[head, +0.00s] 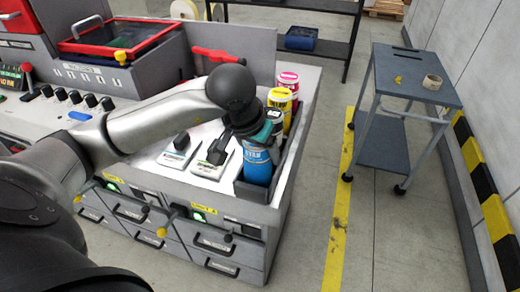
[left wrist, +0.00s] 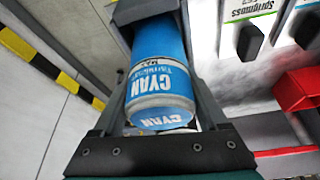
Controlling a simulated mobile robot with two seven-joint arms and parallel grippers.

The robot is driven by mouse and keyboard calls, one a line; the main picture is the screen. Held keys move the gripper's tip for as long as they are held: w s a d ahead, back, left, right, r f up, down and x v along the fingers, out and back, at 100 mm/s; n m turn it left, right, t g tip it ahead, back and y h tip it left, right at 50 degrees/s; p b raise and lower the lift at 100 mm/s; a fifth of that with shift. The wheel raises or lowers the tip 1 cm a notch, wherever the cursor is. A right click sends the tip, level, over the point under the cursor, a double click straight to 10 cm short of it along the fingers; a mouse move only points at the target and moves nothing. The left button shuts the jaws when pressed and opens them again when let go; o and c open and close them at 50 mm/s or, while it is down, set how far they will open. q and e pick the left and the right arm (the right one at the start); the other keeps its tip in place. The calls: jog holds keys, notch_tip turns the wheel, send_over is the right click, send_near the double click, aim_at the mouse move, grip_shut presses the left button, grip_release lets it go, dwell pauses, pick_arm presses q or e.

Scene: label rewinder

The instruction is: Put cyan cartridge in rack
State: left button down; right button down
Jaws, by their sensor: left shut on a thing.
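The cyan cartridge (head: 257,162) is a blue cylinder with white CYAN lettering. In the head view it stands roughly upright at the front end of the dark grey rack (head: 252,191), its lower end hidden behind the rack's wall. I cannot tell whether it rests on the rack's floor. My left gripper (head: 258,137) is shut on its upper part from above. In the left wrist view the cyan cartridge (left wrist: 160,75) lies between the two fingers. My right gripper is not in view.
Behind the cyan cartridge stand a black-and-white cartridge (head: 276,119), a yellow one (head: 280,100) and a magenta one (head: 289,80). Levers on white plates (head: 217,152) lie left of the rack. A grey cart (head: 415,75) stands apart at the right, across open floor.

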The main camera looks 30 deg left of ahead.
pick_arm(q)
jog(key=shift+c, duration=0.6)
grip_release()
jog(key=shift+o, duration=0.6)
jog(key=p+v, duration=0.1)
jog(key=v, duration=1.4)
jog(key=shift+s, duration=0.2)
